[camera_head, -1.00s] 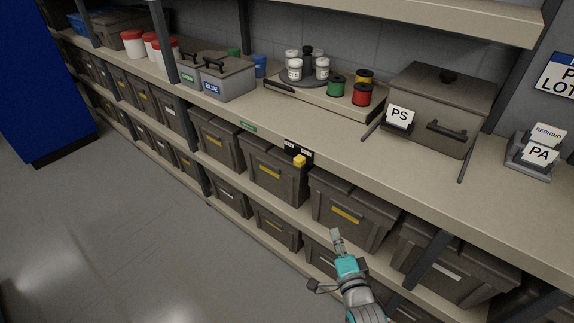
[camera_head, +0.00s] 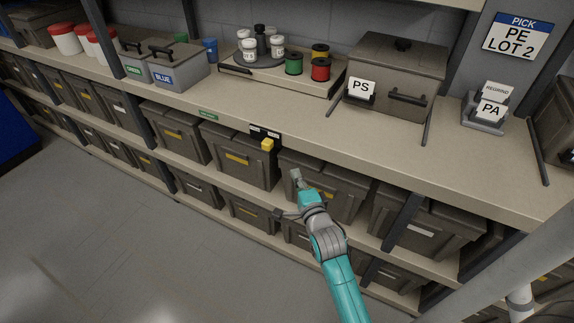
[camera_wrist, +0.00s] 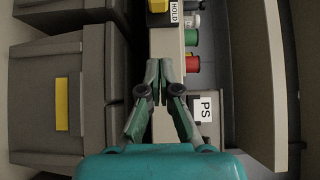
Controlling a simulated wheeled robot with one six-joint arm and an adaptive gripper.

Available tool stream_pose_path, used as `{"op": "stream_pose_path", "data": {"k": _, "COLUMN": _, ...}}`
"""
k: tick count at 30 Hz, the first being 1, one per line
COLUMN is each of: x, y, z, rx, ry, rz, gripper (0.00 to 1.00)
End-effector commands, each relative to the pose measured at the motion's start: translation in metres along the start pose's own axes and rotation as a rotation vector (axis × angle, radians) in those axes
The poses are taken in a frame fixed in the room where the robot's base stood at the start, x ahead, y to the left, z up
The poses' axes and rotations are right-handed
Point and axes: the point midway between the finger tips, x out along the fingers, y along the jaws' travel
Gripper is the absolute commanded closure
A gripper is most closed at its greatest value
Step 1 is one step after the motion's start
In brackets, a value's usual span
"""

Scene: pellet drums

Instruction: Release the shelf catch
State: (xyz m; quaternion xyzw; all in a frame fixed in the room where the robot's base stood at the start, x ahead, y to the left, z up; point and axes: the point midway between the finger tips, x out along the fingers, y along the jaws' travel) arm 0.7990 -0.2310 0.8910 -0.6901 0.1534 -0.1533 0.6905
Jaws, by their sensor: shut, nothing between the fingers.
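The shelf catch is a yellow block (camera_head: 267,144) on a black plate at the front edge of the shelf board, in the middle of the head view. In the wrist view the yellow block (camera_wrist: 158,5) shows at the top edge, beside a label reading HOLD (camera_wrist: 174,11). My gripper (camera_head: 295,173) is in front of the bins, below and to the right of the catch and apart from it. In the wrist view my gripper (camera_wrist: 160,62) has its fingers together and empty.
The shelf board (camera_head: 350,150) bears a sliding tray (camera_head: 300,82) with spools and jars, and a lidded PS box (camera_head: 395,75). Blue (camera_head: 180,72) and green bins stand at left. Dark bins (camera_head: 325,185) fill the shelves below. The floor (camera_head: 130,240) in front is clear.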

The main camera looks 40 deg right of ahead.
Motion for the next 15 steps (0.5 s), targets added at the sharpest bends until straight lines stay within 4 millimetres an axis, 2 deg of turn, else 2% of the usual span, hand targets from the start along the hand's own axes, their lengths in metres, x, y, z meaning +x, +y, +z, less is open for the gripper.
{"op": "stream_pose_path", "data": {"k": 15, "x": 0.086, "y": -0.001, "z": 0.000, "rx": 0.000, "ry": 0.000, "rz": -0.001, "gripper": 1.00}}
